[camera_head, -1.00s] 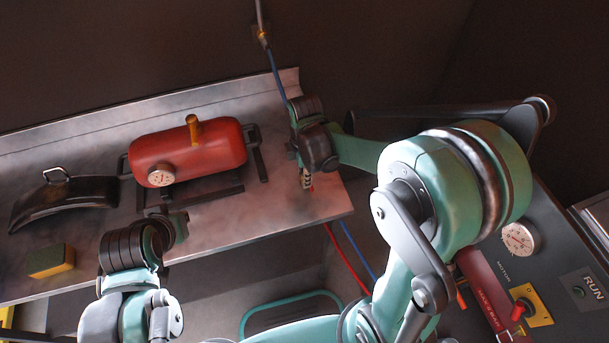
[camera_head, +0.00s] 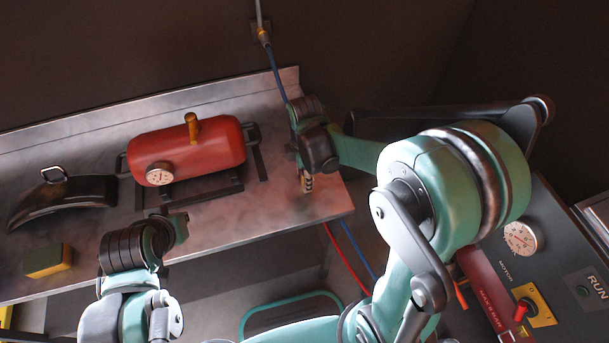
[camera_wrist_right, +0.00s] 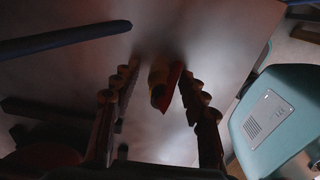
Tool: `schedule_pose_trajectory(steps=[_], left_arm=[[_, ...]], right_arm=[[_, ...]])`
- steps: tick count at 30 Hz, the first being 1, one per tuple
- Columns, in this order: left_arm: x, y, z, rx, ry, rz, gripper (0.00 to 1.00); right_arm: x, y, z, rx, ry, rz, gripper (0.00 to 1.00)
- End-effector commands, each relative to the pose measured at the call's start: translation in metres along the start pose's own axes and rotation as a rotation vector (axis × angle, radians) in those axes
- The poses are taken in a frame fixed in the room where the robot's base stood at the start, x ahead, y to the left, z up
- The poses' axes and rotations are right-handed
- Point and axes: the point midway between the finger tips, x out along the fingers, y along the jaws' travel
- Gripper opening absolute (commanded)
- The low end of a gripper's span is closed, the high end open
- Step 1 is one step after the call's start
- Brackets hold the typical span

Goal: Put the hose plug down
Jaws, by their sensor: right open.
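My right gripper (camera_head: 307,182) points down at the right end of the metal bench (camera_head: 265,210). In the right wrist view its two ridged fingers (camera_wrist_right: 160,92) stand apart. A small yellow and red piece, seemingly the hose plug (camera_wrist_right: 160,82), shows between them, with gaps on both sides. It looks to be at the bench surface; whether it touches is hard to tell. In the head view the gripper mostly hides it. A blue hose (camera_head: 275,70) hangs from the wall fitting to behind this gripper. My left gripper (camera_head: 178,228) is over the bench's front edge; its fingers are not clear.
A red tank (camera_head: 205,155) with a gauge stands on the bench. A black curved part (camera_head: 65,200) and a yellow sponge (camera_head: 48,260) lie at left. Red (camera_head: 345,258) and blue hoses pass below the bench's right end. A control panel (camera_head: 550,270) stands at right.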

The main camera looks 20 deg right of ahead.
Motion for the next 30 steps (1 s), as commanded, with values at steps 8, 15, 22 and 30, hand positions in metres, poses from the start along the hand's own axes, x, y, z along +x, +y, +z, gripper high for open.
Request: schedule_pose_trajectory(steps=[8, 15, 22, 30], left_arm=[[-0.020, 0.000, -0.015, 0.000, 0.000, 0.000, 0.00], [-0.034, 0.000, -0.025, 0.000, 0.000, 0.000, 0.00], [-0.040, 0.000, -0.029, 0.000, 0.000, 0.000, 0.00], [-0.040, 0.000, -0.029, 0.000, 0.000, 0.000, 0.00]], right_arm=[[-0.048, -0.001, 0.000, 0.000, 0.000, 0.000, 0.44], [-0.102, 0.000, 0.000, 0.000, 0.000, 0.000, 0.44], [-0.128, 0.000, 0.000, 0.002, 0.000, 0.001, 0.44], [-0.151, -0.032, 0.014, 0.397, 0.038, 0.152, 0.44]])
